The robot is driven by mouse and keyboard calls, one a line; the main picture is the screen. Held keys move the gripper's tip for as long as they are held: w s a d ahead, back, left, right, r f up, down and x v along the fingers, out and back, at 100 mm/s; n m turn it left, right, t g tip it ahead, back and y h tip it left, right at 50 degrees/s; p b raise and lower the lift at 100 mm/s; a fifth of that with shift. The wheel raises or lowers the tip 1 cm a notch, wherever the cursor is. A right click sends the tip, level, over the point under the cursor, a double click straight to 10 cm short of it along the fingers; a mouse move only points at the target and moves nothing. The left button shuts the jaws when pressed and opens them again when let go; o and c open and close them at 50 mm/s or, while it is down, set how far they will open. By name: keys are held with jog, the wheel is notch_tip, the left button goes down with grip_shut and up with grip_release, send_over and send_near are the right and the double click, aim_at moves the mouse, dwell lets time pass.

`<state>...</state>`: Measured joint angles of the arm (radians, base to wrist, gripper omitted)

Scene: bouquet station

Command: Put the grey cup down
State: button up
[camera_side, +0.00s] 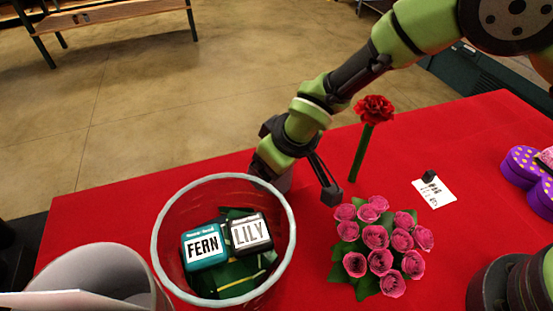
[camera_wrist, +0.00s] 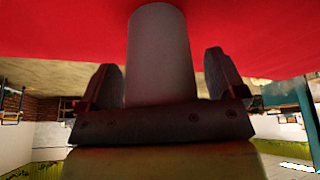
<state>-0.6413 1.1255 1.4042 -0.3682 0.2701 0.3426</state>
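The grey cup (camera_side: 284,181) shows in the side view as a small grey patch just behind the far right rim of the red bucket, which hides part of it. In the wrist view the grey cup (camera_wrist: 160,60) is a plain cylinder between the two fingers, with red cloth beyond its far end. My gripper (camera_side: 298,184) is around the cup with its fingers spread. In the wrist view my gripper (camera_wrist: 164,80) shows a narrow gap on each side of the cup. I cannot tell whether the cup touches the table.
Pink roses (camera_side: 377,240) lie in front right of my gripper. A red flower (camera_side: 374,110) stands behind. A white card (camera_side: 433,192) and purple dotted items (camera_side: 523,166) are right.

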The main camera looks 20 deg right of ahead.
jog(key=shift+r, duration=0.35)
jog(key=v, duration=1.1)
jog(key=shift+r, duration=0.3)
jog(key=shift+s, duration=0.1)
jog(key=s+d+r+m+t, duration=0.15)
jog(key=d+r+m, duration=0.35)
jog(key=d+r, duration=0.85)
jog(key=s+d+r+m, duration=0.1)
jog(key=s+d+m, duration=0.1)
jog(key=s, duration=0.5)
jog(key=s+d+r+m+t, duration=0.1)
jog(key=s+d+r+m, duration=0.1)
jog(key=s+d, duration=0.3)
jog(key=s, duration=0.3)
jog(key=shift+s+d+m, duration=0.2)
jog(key=shift+s+m, duration=0.1)
jog(key=shift+m, duration=0.1)
